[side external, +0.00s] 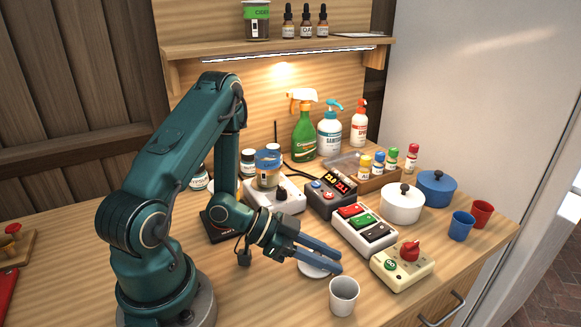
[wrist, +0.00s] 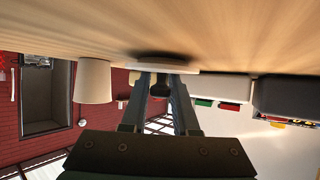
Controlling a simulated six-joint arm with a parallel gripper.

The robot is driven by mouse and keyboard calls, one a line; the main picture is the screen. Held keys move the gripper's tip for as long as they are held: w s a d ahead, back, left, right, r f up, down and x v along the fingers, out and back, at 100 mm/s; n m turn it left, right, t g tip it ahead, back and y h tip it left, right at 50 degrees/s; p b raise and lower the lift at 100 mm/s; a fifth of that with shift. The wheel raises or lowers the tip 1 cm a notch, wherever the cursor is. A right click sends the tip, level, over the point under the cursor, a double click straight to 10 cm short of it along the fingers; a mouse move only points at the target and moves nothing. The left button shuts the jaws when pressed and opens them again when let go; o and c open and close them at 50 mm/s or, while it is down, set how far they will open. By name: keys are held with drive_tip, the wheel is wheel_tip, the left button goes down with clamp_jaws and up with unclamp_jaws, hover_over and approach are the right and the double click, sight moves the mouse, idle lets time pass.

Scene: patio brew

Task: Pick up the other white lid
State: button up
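A white lid (side external: 312,270) lies flat on the wooden table under my gripper's fingers, which partly hide it. In the wrist view, which is upside down, the lid's pale rim (wrist: 168,69) shows just past the fingertips. Its dark knob (wrist: 163,89) appears between the two fingers. My gripper (side external: 338,262) is low over the table with its blue fingers spread; it also shows in the wrist view (wrist: 165,76). I cannot tell whether either finger touches the knob. A white pot (side external: 402,208) with a black-knobbed white lid (side external: 403,190) on it stands further right.
A white cup (side external: 344,295) stands close by the fingertips. A cream box with a red knob (side external: 403,267) and a button panel (side external: 364,229) stand to the right. A blue pot (side external: 437,190), blue cup (side external: 461,226) and red cup (side external: 482,213) are further off.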

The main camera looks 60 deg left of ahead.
clamp_jaws()
drive_tip(key=shift+r, duration=0.15)
